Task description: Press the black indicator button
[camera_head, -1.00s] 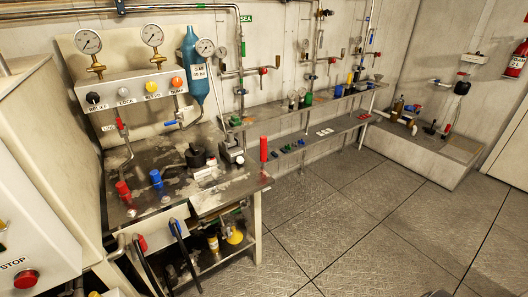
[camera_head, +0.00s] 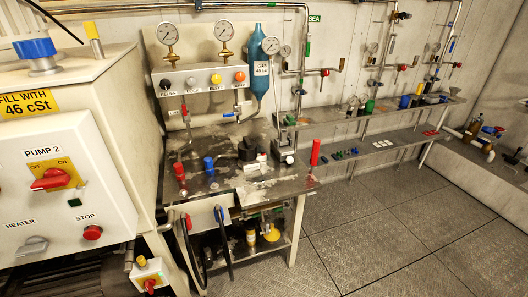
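The black indicator button (camera_head: 165,84) is the leftmost of a row of round coloured buttons on a pale panel box (camera_head: 200,77) under two gauges. To its right sit a white button (camera_head: 187,81), a yellow one (camera_head: 215,79) and an orange one (camera_head: 240,76). Small labels below them are too small to read surely. Nothing covers the black button. Neither of my grippers shows in this view.
A white PUMP 2 cabinet (camera_head: 70,180) with a red switch and a red STOP button (camera_head: 92,233) stands close at left. A metal workbench (camera_head: 235,185) with small items lies below the panel. Open floor (camera_head: 390,230) spreads at right.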

